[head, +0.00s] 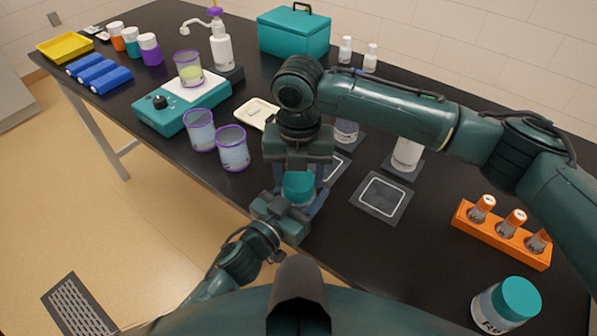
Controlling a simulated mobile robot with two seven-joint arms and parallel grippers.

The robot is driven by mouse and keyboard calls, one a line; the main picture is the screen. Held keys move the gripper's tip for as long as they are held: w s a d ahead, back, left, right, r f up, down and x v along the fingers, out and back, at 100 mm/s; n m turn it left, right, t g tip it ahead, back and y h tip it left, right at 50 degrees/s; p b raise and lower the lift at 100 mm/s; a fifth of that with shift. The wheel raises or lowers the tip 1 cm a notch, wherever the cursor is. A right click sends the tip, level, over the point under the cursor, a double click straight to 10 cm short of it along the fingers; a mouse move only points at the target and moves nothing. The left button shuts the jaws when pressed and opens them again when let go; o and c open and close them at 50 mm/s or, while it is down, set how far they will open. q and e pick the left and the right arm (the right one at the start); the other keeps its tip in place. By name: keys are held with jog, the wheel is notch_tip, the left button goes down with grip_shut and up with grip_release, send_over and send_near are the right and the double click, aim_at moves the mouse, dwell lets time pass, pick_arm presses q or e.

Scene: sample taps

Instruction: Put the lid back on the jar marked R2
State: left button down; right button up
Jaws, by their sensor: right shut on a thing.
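My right gripper (299,180) reaches down from above and is shut on a teal lid (298,186). The lid is at the mouth of a clear jar (300,204), most of which is hidden; I cannot tell whether it is seated. The label of this jar does not show. My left gripper (297,205) is low at the jar, with its fingers around it; whether they are closed on it is unclear. Another jar (490,312) with a teal lid on stands at the lower right, its label starting with R and partly cut off from view.
An orange rack (500,238) with vials stands at the right. Empty square mats (381,197) lie near the middle. A white bottle (406,155) and a partly hidden jar (346,131) stand behind. Two purple-rimmed cups (233,150) stand left, by a teal scale (160,119).

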jog(key=m, duration=0.4)
jog(key=shift+m, duration=0.4)
jog(key=m, duration=0.4)
jog(key=shift+m, duration=0.4)
jog(key=m, duration=0.4)
jog(key=shift+f, duration=0.1)
jog(key=m, duration=0.3)
jog(key=shift+m, duration=0.4)
jog(key=o, duration=1.1)
